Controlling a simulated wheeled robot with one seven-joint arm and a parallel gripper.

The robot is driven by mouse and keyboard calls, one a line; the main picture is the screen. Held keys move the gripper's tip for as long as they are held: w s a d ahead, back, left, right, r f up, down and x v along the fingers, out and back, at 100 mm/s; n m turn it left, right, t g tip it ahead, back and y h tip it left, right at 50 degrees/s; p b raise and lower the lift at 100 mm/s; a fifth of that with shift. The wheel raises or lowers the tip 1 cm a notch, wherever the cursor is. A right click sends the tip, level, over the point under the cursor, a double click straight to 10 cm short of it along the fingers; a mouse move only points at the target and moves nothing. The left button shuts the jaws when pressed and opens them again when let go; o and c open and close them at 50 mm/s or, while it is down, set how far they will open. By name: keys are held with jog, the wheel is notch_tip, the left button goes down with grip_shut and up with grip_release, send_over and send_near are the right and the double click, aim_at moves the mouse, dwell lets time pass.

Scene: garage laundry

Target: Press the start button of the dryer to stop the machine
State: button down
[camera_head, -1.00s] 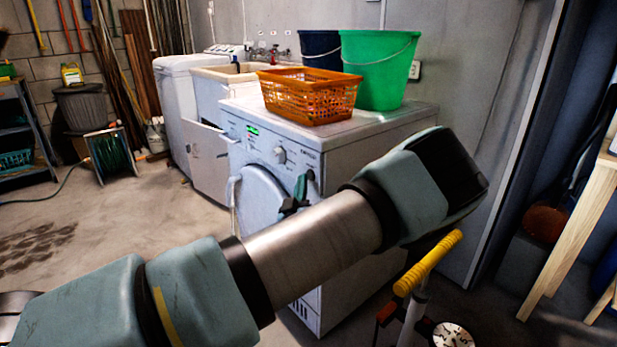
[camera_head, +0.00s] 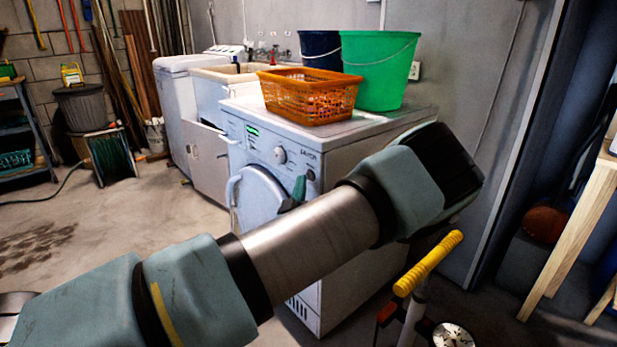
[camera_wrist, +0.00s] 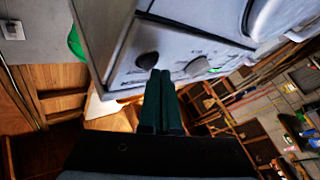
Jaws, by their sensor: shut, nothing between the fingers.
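The white dryer (camera_head: 350,160) stands in the middle of the head view. Its front panel has a green lit display (camera_head: 252,131), a round light knob (camera_head: 279,155) and a small dark round button (camera_head: 310,174) at the right end. My gripper (camera_head: 299,188) is shut and empty, in front of the panel just below and left of that button. In the wrist view the shut fingertips (camera_wrist: 160,73) are beside the dark button (camera_wrist: 147,61). I cannot tell whether they touch the panel. My arm hides the dryer's lower front.
An orange basket (camera_head: 310,95), a green bucket (camera_head: 380,70) and a dark blue bucket (camera_head: 320,49) stand on the dryer. A yellow-handled tool (camera_head: 428,262) stands near my arm at the right. Open concrete floor lies to the left.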

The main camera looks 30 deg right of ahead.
jog(key=shift+s+a, duration=0.1)
jog(key=shift+a, duration=0.3)
jog(key=a, duration=0.3)
jog(key=s+a, duration=0.1)
jog(key=a, duration=0.1)
dwell(0.4)
jog(key=shift+w, duration=0.1)
dwell(0.5)
